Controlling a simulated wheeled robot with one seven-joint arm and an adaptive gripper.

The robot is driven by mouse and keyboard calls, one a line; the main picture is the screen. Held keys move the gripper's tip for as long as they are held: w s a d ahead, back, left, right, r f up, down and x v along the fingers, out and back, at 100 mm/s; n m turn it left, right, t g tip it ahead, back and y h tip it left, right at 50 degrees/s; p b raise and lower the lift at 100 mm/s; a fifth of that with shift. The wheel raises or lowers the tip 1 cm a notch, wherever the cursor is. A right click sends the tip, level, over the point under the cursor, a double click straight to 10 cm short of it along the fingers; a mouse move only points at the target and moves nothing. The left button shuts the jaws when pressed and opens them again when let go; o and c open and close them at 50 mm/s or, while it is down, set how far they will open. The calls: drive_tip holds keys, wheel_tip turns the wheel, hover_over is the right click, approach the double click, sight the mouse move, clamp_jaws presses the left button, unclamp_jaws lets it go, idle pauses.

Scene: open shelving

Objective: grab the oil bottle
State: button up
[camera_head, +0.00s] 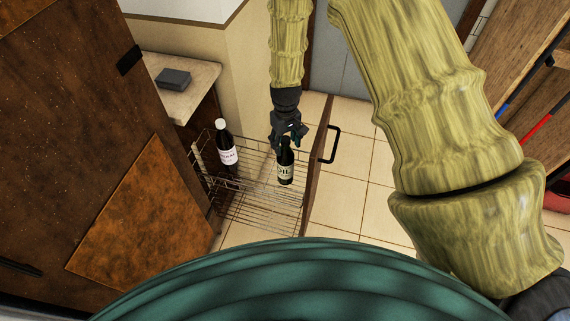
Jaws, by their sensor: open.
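The oil bottle (286,168) is dark with a pale label reading "OIL". It stands upright in the wire pull-out rack (256,208), towards the right side near the drawer front. My gripper (288,138) points down at the bottle's neck and top. It is open, and its fingers partly cover the bottle's top. Whether the fingers touch the neck cannot be told from this view. A second dark bottle (226,150) with a white cap and white label stands in the same rack to the left.
The rack's wooden front (317,160) with a black handle (331,145) stands close to the right of my gripper. A brown cabinet door (75,130) fills the left. A counter (187,92) holds a small dark box (173,79). Tiled floor (350,195) is clear right of the rack.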

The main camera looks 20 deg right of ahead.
clamp_jaws()
drive_tip(key=shift+w+r, duration=0.1)
drive_tip(key=shift+r, duration=0.1)
idle(0.4)
